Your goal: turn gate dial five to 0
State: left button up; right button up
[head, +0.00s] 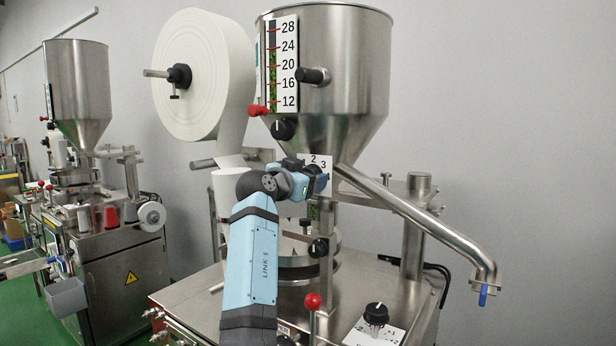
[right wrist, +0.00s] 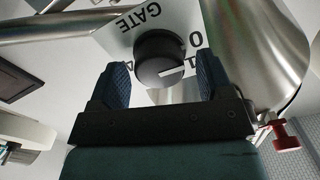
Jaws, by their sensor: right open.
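The gate dial (right wrist: 158,55) is a round black knob on a white plate (right wrist: 118,36) marked GATE in the right wrist view. A 0 and what looks like a 1 show right of the knob, a partly hidden 4 at its left. Its white pointer line lies toward the 1, below the 0. My right gripper (right wrist: 160,80) is open, its two dark fingers on either side of the knob's lower part; contact cannot be told. In the head view my right gripper (head: 318,183) hides most of the dial; the plate (head: 319,161) shows 2 and 3. My left gripper is out of view.
A steel hopper (head: 350,60) with a level scale stands above the dial. A steel pipe (head: 425,222) slopes down to the right. A black knob (head: 283,130) and red clamp (head: 258,110) sit close above. A red-topped lever (head: 312,300) and another dial (head: 376,313) are below.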

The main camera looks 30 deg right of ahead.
jog(key=shift+c, duration=0.5)
jog(key=c, duration=0.8)
jog(key=shift+n, duration=0.3)
jog(key=n+p, duration=0.6)
jog(key=n, duration=0.2)
jog(key=n+p, duration=0.6)
jog(key=n, duration=0.3)
jog(key=shift+w+a, duration=0.1)
jog(key=shift+w, duration=0.1)
